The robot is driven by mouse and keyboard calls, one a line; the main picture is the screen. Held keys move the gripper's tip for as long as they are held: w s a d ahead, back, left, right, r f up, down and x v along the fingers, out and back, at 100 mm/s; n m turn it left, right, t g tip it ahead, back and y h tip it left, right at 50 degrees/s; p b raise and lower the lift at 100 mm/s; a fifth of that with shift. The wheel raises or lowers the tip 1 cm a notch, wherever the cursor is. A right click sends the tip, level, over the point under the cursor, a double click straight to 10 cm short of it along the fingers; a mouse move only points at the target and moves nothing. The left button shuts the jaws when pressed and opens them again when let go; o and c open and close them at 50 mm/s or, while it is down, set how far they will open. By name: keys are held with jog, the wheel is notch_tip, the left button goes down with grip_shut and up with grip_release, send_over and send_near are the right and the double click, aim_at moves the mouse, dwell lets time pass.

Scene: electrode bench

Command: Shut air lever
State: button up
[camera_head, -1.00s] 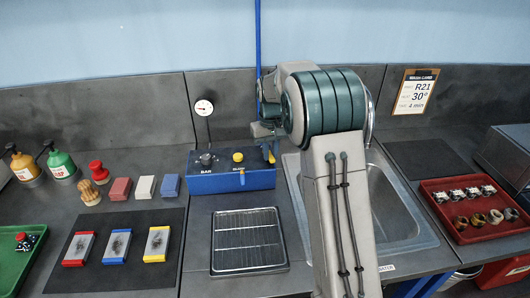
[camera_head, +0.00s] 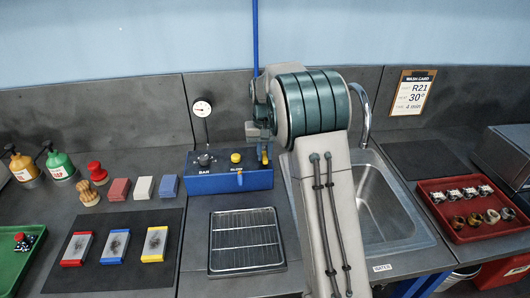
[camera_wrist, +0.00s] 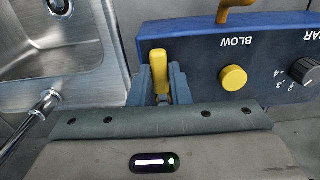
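The air lever (camera_head: 265,156) is a yellow handle at the right end of the blue air box (camera_head: 225,181). In the wrist view the yellow lever (camera_wrist: 159,68) stands between the two blue-grey fingers of my gripper (camera_wrist: 160,84). One finger is close on each side, and I cannot tell whether they press on it. In the head view my gripper (camera_head: 256,132) is at the lever's upper end, partly hidden by my arm. The box has a yellow BLOW button (camera_wrist: 233,78) and a black BAR knob (camera_wrist: 305,70).
A pressure gauge (camera_head: 203,108) stands behind the box and a wire rack (camera_head: 246,262) lies in front. The sink (camera_head: 395,225) is to the right, with its tap (camera_head: 365,110) close behind my arm. A blue pipe (camera_head: 255,35) runs up the wall.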

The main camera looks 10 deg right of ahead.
aim_at(265, 157)
jog(key=o, duration=0.4)
jog(key=shift+c, duration=0.2)
notch_tip(265, 157, up, 14)
jog(key=shift+b, duration=0.45)
jog(key=s+r+t, duration=0.1)
jog(key=s+t, duration=0.1)
jog(key=s, duration=1.6)
jog(key=s+f, duration=0.4)
jog(key=s, duration=0.3)
jog(key=s+f+n+t, duration=0.1)
jog(key=s+f, duration=0.3)
jog(key=s, duration=0.4)
jog(key=shift+s, duration=0.15)
